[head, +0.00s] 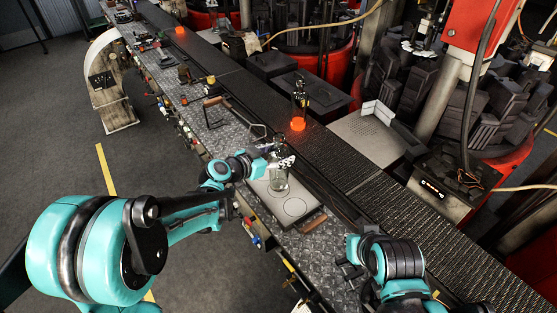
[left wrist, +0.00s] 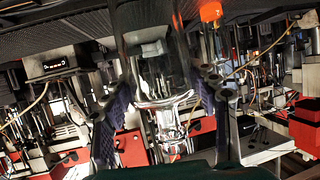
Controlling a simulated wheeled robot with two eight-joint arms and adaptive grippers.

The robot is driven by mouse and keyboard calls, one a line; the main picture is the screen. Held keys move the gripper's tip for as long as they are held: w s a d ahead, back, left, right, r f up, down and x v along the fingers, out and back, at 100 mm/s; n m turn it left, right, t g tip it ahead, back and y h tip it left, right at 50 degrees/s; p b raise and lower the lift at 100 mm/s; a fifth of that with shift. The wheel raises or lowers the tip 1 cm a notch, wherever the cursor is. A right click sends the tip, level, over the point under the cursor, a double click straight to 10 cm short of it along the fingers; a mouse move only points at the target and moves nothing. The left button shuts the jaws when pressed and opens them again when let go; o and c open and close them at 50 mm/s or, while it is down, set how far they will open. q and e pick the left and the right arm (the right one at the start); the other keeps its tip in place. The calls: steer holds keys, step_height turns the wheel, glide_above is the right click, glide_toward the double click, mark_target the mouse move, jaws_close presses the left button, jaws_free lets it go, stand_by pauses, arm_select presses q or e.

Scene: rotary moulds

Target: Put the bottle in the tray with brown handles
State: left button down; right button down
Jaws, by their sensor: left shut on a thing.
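A clear glass bottle (head: 279,181) is held in my left gripper (head: 279,160), upright over the far part of the tray in the head view. I cannot tell whether its base touches the tray. In the left wrist view the bottle (left wrist: 160,75) stands between the two dark fingers, its narrow neck towards the bottom of the picture. The pale tray (head: 268,203) has round marks on its surface and a brown handle (head: 314,223) at its near right end. My right gripper (head: 350,268) is near the bottom, partly hidden by its arm; its fingers are unclear.
The tray sits on a long metal bench (head: 326,252) beside a dark conveyor (head: 400,218). A glowing orange piece (head: 298,124) stands on the conveyor, and another (head: 180,31) is farther back. Tools, including a brown-handled one (head: 213,101), lie on the bench.

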arm_select(q)
steer(key=shift+w+f, duration=0.1)
steer(key=shift+f, duration=0.75)
steer(key=shift+r, duration=0.1)
steer(key=shift+c, duration=2.3)
jaws_free()
steer(key=shift+f, duration=0.2)
steer(key=shift+r, duration=0.15)
